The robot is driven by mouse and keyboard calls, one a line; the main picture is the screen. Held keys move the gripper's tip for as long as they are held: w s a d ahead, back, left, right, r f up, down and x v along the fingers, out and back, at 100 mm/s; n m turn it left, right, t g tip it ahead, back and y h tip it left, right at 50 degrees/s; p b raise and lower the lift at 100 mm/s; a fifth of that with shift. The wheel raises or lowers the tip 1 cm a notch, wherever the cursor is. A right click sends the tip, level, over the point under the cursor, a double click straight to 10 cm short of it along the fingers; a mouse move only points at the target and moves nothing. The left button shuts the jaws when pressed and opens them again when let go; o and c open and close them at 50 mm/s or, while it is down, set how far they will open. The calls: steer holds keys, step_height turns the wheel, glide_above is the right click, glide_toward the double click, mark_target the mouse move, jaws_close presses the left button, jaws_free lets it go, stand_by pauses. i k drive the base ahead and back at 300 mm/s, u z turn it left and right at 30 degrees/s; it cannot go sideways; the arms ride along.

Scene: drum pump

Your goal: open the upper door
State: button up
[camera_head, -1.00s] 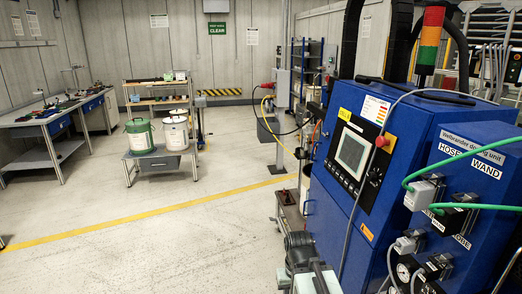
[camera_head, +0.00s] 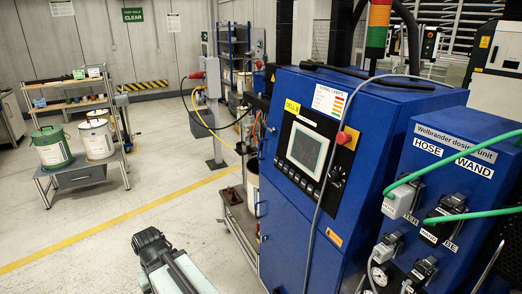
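The blue cabinet (camera_head: 350,122) of the drum pump stands right of centre. Its upper front carries a black panel with a screen (camera_head: 307,148), buttons and a red knob (camera_head: 341,138). A small handle (camera_head: 258,205) shows on the left edge of the cabinet. I see no open door, and I cannot make out for sure which panel is the upper door. My gripper's fingers are not in view. A black and grey part at the lower middle looks like my own arm, low in front and left of the cabinet.
A blue dosing unit (camera_head: 455,180) with green hoses (camera_head: 455,160) joins the cabinet on the right. A low bench (camera_head: 82,176) with a green drum (camera_head: 52,148) and a white drum (camera_head: 97,140) stands at the left. The floor between is clear, crossed by a yellow line (camera_head: 110,226).

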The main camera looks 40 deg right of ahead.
mark_target(306, 113)
steer(key=u, duration=0.4)
steer(key=i, duration=0.95)
steer(key=u, duration=0.15)
